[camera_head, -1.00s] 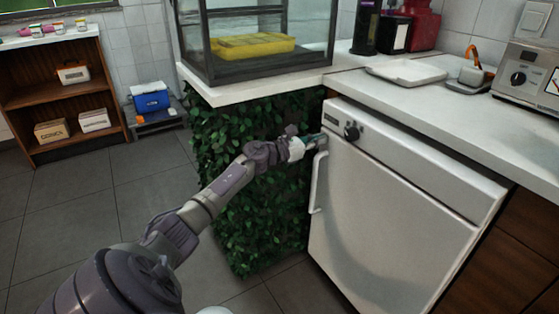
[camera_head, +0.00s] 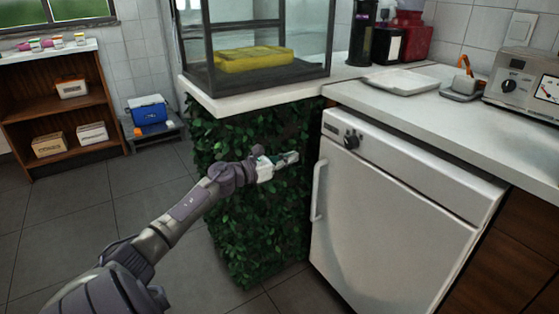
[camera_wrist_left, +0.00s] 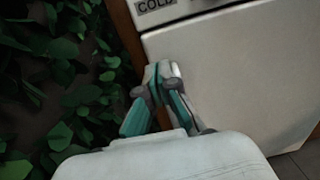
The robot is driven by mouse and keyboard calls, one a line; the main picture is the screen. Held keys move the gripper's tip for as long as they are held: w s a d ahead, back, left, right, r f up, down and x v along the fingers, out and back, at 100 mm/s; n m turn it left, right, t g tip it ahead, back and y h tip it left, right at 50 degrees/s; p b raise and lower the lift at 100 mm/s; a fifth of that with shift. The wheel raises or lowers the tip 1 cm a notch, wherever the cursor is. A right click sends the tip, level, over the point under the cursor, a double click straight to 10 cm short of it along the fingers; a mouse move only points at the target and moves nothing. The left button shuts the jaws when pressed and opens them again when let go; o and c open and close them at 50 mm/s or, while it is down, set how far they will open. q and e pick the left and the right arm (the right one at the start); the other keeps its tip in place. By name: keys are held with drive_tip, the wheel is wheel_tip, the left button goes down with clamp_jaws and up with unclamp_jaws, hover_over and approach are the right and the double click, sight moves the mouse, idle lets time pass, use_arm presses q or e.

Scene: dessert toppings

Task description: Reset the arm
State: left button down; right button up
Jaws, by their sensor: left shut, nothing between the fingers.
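My left arm reaches in from the lower left of the head view. Its gripper (camera_head: 291,157) is in front of the leafy green panel, to the left of the white fridge (camera_head: 390,215) and its handle (camera_head: 318,190). In the left wrist view the gripper (camera_wrist_left: 165,72) has its fingertips together, with nothing between them. The fridge door (camera_wrist_left: 230,70) lies beyond the fingertips there, with a "COLD" label at the top. The fridge door is closed. My right gripper does not show.
The leafy panel (camera_head: 245,220) stands close beside the fridge, under a counter with a glass case (camera_head: 260,85) holding a yellow block. A white tray (camera_head: 400,82) lies on the right counter. A wooden shelf (camera_head: 60,105) stands at left.

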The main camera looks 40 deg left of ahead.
use_arm(q)
drive_tip(key=shift+v, duration=1.6)
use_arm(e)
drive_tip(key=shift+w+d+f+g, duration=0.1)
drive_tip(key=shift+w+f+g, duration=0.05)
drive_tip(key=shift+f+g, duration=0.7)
use_arm(q)
drive_tip(key=shift+d+f, duration=0.1)
drive_tip(key=shift+d, duration=0.1)
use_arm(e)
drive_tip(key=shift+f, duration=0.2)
